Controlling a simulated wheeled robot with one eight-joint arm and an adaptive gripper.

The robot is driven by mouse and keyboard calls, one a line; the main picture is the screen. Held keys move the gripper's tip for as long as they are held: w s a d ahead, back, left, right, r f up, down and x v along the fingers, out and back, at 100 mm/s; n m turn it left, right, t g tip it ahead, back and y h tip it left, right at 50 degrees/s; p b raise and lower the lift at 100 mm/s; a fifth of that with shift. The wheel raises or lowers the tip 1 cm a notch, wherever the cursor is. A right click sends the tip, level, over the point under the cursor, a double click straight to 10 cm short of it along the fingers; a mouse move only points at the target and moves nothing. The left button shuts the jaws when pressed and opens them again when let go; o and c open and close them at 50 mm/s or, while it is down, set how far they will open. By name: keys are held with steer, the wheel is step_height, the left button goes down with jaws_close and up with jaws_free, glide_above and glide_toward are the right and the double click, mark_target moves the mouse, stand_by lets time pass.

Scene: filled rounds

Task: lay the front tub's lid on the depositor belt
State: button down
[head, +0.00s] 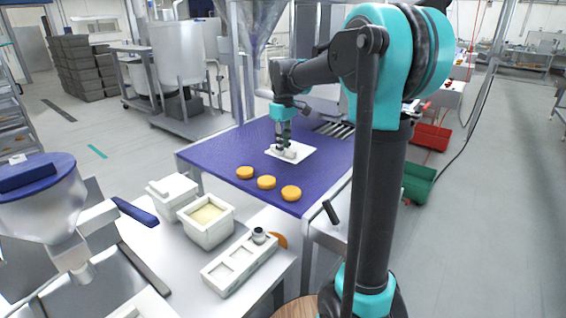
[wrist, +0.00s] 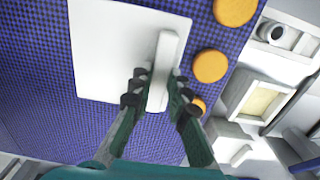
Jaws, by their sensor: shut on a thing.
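The front tub's lid (head: 303,152) is a white square plate with a raised bar handle. It is over the purple-blue depositor belt (head: 222,152), flat and at or very near its surface; I cannot tell whether it touches. My gripper (head: 284,146) points down at the lid. In the wrist view my gripper (wrist: 157,78) is shut on the bar handle of the lid (wrist: 105,50), one finger on each side. The front tub (head: 207,232) stands open on the near bench with pale yellow filling. It also shows in the wrist view (wrist: 232,92).
Three orange rounds, one of them the middle round (head: 266,182), lie along the belt's near edge, close to the lid. A lidded white tub (head: 172,192) stands behind the open one. A white block with square recesses (head: 240,265) lies nearby. The belt's left part is clear.

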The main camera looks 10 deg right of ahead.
steer(key=shift+f, duration=3.1)
steer(key=shift+f, duration=0.1)
steer(key=c, duration=1.5)
jaws_free()
steer(key=shift+o, duration=0.2)
step_height(320, 180, up, 12)
steer(key=shift+r, duration=0.15)
